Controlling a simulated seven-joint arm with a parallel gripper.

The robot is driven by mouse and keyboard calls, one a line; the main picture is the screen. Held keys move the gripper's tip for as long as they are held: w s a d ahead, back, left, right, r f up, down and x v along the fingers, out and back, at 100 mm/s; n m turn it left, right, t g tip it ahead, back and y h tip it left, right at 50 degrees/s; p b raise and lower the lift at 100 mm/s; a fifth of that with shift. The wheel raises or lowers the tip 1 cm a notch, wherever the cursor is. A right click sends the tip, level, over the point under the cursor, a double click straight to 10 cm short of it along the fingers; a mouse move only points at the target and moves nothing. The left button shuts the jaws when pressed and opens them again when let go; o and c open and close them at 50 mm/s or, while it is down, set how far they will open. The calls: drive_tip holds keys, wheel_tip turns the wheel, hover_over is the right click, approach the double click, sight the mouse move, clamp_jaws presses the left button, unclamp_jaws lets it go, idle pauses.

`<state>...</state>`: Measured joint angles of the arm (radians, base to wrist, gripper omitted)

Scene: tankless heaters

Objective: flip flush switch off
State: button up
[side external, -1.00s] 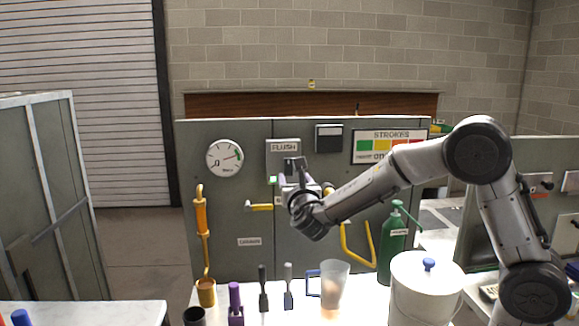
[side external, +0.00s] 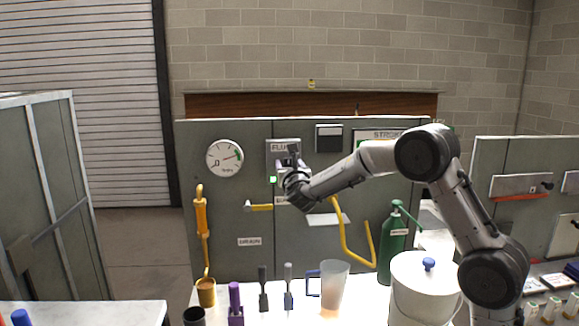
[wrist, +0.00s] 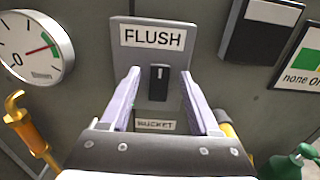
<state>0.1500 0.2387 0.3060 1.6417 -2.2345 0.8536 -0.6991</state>
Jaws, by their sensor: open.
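The flush switch (wrist: 159,74) is a small black rocker on a grey plate (wrist: 185,61) under a FLUSH label (wrist: 152,38), seen in the wrist view. In the side view the plate (side external: 270,157) is partly hidden behind my gripper (side external: 289,164), and a green light (side external: 273,180) glows at its lower left. In the wrist view my gripper (wrist: 157,90) is open, its two pale fingers pointing at the plate, one on each side of the switch. Nothing is between the fingers except the view of the switch. I cannot tell whether the fingertips touch the plate.
A dial gauge (side external: 225,158) is left of the plate and a black-and-white box (side external: 329,138) right of it. Yellow handles (side external: 260,207) and a bent yellow pipe (side external: 345,240) are below. The bench holds a jug (side external: 333,285), a white bucket (side external: 424,290) and a green bottle (side external: 392,242).

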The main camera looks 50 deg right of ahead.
clamp_jaws()
drive_tip(key=shift+f+t+h, duration=0.4)
drive_tip(key=shift+t+h, duration=0.3)
drive_tip(key=shift+s+a+t+h, duration=0.1)
drive_tip(key=shift+t+h, duration=0.5)
unclamp_jaws()
